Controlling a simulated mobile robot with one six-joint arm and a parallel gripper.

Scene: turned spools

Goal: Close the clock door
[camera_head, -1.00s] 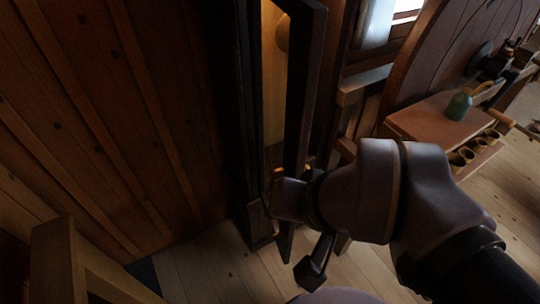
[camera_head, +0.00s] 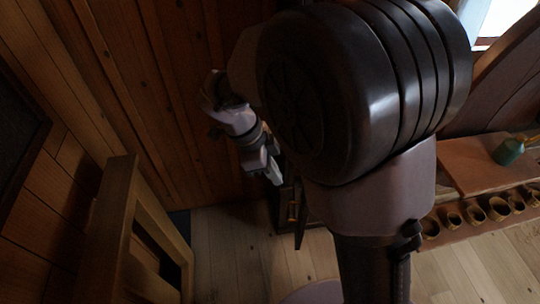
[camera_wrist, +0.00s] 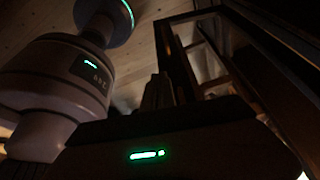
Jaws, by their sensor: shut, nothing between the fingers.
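The clock is a tall dark case by the plank wall. In the head view my arm hides most of it, and only the foot of the clock (camera_head: 284,203) shows. The lower end of the clock door (camera_head: 300,228) shows beside it as a narrow dark strip, apparently standing out from the case. My gripper (camera_head: 274,176) is shut and empty, pointing down close to the clock's left side. Whether it touches the door is hidden. In the wrist view a dark frame (camera_wrist: 185,62), apparently the door, slants beyond the gripper.
A wooden stand or chair frame (camera_head: 122,200) is at the lower left. A shelf with several small cups (camera_head: 497,208) and a green bottle (camera_head: 508,151) is at the right. Bare plank floor (camera_head: 235,255) lies between.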

